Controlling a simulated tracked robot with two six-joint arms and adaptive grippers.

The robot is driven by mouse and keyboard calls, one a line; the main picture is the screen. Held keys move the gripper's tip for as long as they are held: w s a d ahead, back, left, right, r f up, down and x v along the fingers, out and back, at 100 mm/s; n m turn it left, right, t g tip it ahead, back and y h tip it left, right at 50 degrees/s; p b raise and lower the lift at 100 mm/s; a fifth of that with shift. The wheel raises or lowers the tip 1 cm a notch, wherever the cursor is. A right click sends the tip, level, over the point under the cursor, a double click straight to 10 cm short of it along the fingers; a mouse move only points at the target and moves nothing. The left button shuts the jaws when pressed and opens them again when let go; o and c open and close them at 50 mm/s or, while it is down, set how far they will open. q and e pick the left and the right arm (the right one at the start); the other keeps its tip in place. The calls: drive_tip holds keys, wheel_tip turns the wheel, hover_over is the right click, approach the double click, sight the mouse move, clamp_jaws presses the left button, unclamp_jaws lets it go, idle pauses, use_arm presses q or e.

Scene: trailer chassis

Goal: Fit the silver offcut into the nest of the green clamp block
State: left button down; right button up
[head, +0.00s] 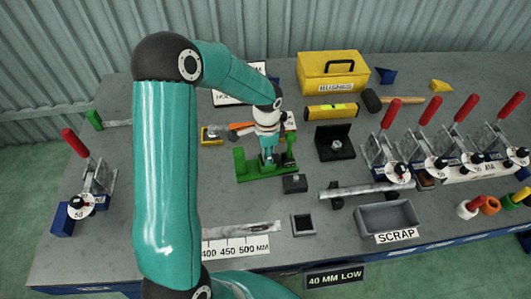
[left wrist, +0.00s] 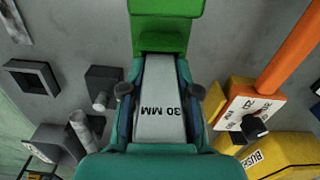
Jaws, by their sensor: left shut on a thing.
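The green clamp block (head: 262,176) stands mid-table in the head view, with a taller green end at its left. My left gripper (head: 267,157) points down over it. In the left wrist view the gripper (left wrist: 161,92) is shut on the silver offcut (left wrist: 160,108), a pale bar marked 30 MM. The offcut's far end lies close to the green block (left wrist: 165,35). I cannot tell whether it touches the block or sits in the nest, which is hidden behind the offcut and fingers. My right gripper is not in view.
A small dark block (head: 294,184) stands just right of the clamp block. A silver bar on dark supports (head: 360,190) and the grey scrap bin (head: 387,217) are farther right. A yellow box (head: 333,75) stands behind.

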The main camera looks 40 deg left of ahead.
use_arm(q)
drive_tip(key=shift+s+d+f+b, duration=0.2)
drive_tip(key=shift+s+f+b, duration=0.15)
drive_tip(key=shift+f, duration=0.3)
drive_tip(key=c, duration=0.8)
unclamp_jaws()
drive_tip(key=shift+f, duration=0.1)
drive_tip(key=shift+c, duration=0.2)
drive_tip(key=shift+w+a+r+p, duration=0.1)
drive_tip(key=shift+w+r+p, duration=0.05)
drive_tip(key=shift+r+p, duration=0.35)
drive_tip(key=r+p, duration=0.2)
drive_tip(key=r, duration=0.1)
drive_tip(key=r+p, duration=0.2)
drive_tip(key=r, duration=0.1)
drive_tip(key=r+p, duration=0.2)
drive_tip(key=r, duration=0.2)
drive_tip(key=shift+w+a+p, duration=0.1)
drive_tip(key=shift+w+p, duration=0.15)
drive_tip(key=shift+p, duration=0.05)
drive_tip(key=shift+r, duration=1.25)
